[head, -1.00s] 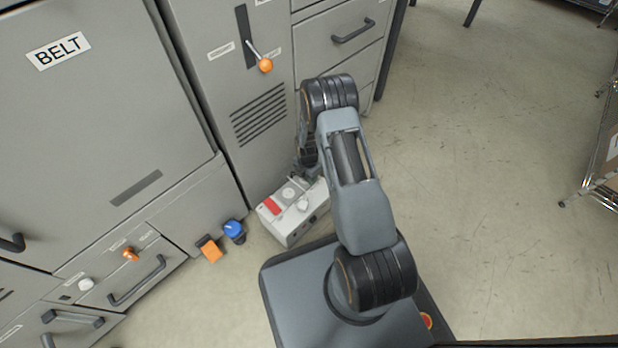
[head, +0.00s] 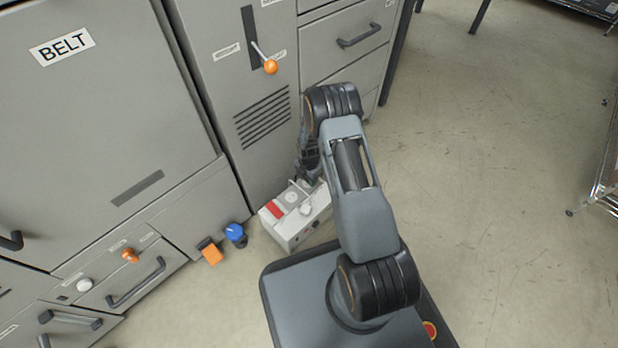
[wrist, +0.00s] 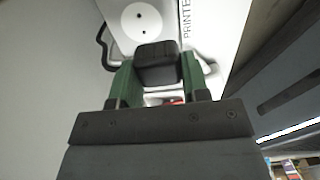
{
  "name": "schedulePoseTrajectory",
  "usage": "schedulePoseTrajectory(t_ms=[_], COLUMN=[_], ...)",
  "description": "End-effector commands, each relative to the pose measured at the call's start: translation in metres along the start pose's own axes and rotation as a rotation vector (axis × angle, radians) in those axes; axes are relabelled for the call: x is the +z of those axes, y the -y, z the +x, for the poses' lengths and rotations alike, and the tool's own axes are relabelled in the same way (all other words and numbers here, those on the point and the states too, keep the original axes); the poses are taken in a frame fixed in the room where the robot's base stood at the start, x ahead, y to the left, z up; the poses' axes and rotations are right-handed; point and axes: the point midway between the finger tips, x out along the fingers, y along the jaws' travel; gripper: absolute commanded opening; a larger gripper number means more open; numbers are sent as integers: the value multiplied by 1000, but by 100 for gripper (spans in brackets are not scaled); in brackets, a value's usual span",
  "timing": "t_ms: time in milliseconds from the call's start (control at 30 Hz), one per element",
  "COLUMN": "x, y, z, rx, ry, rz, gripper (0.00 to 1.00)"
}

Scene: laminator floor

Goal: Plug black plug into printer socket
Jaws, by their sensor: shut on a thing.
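The black plug (wrist: 157,62) is held between the green fingers of my gripper (wrist: 157,78) in the wrist view. A round white socket (wrist: 141,20) with two dark holes lies just beyond the plug, on a pale surface beside a partly visible "PRINTE..." label (wrist: 186,18). The plug appears apart from the socket, and its far face is hidden. In the head view, my gripper (head: 308,172) is at the far end of a white-grey power box (head: 296,229) on the floor. I cannot make out the plug there.
The box carries a red switch (head: 274,209) and a white knob (head: 305,209). Grey cabinets (head: 100,120) stand behind and left, with an orange-tipped lever (head: 270,67) above. A blue knob (head: 235,231) and an orange block (head: 211,254) are left of the box.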

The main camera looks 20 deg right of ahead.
Motion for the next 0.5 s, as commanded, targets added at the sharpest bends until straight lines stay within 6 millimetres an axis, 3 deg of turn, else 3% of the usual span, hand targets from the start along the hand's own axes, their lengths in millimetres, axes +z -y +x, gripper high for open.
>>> schedulePoseTrajectory(t_ms=[500], x=[3], y=[-5], z=[5], rx=[0], ry=[0], rz=[0], gripper=[19])
